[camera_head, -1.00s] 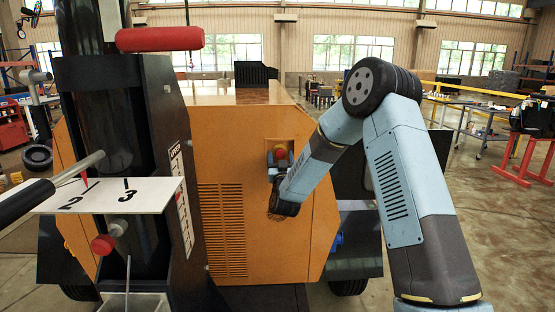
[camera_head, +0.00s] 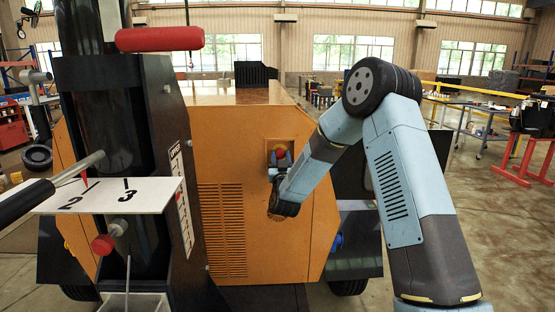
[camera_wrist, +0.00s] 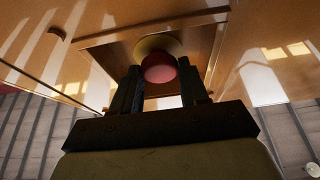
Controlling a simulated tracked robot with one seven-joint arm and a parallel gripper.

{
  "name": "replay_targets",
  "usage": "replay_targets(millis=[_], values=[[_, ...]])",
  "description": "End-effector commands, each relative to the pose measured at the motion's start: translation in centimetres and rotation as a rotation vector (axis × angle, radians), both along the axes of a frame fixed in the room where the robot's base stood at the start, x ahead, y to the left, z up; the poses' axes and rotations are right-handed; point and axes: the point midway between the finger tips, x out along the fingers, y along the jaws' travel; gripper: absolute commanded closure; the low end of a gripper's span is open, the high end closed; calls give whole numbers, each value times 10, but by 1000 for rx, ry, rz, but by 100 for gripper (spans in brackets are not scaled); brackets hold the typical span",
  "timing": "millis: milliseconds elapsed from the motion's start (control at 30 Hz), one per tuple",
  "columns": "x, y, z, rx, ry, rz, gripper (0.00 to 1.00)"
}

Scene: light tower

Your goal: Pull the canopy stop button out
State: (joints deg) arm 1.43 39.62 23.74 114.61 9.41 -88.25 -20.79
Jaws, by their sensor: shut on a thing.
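The canopy stop button (camera_head: 281,153) is a red round knob on a yellow base, in a recess of the orange canopy (camera_head: 270,220). In the wrist view the red knob (camera_wrist: 160,68) sits between the tips of my two dark fingers, with the yellow base behind it. My gripper (camera_wrist: 160,82) is shut on the knob. In the head view my gripper (camera_head: 281,160) is at the recess, just below and in front of the knob, and partly hides it. How far the knob stands out from its base is hard to tell.
A square recess frame (camera_wrist: 105,38) surrounds the button closely. On the left stand a dark mast (camera_head: 110,120), a red handle (camera_head: 160,38) and a white plate (camera_head: 110,195) marked 2 and 3. Vents (camera_head: 222,230) are left of my gripper. Open floor lies to the right.

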Motion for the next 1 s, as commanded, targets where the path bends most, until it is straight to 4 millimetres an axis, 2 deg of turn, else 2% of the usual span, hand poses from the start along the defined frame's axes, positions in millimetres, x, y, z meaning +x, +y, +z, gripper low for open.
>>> replay_targets(millis=[233,467,500,733,1000], values=[[-17,1,0,-1,0,2,100],[-18,0,-1,0,2,1,100],[-18,0,-1,0,2,1,54],[-17,-1,-1,0,1,0,32],[-18,-1,-1,0,1,-1,32]])
